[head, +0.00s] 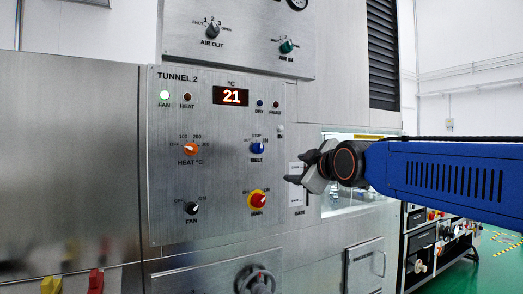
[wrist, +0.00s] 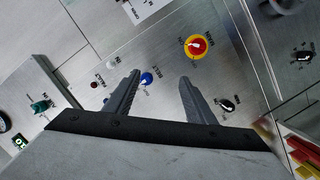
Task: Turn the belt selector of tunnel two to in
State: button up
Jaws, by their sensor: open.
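The belt selector (head: 257,148) is a blue knob on the steel TUNNEL 2 panel (head: 220,170), with OUT, STOP and IN marked around it. I cannot tell clearly which mark its pointer faces. In the wrist view the blue knob (wrist: 146,78) shows between the two fingers, nearer the left one. My gripper (head: 300,170) is open and empty, to the right of the knob and a little lower in the head view. In the wrist view the open fingers (wrist: 160,77) point toward the panel, apart from the knob as far as I can see.
Below the belt knob is the red and yellow main switch (head: 257,200). An orange heat knob (head: 190,148) and black fan knob (head: 192,208) are to the left. The green air in knob (head: 287,46) is above. A handwheel (head: 257,280) sticks out below the panel.

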jog(key=a+r+n+t+y, duration=0.1)
jog(key=a+r+n, duration=0.1)
jog(key=a+r, duration=0.25)
send_near(260, 149)
jog(key=x, duration=0.9)
jog(key=shift+r, duration=0.15)
jog(key=c, duration=1)
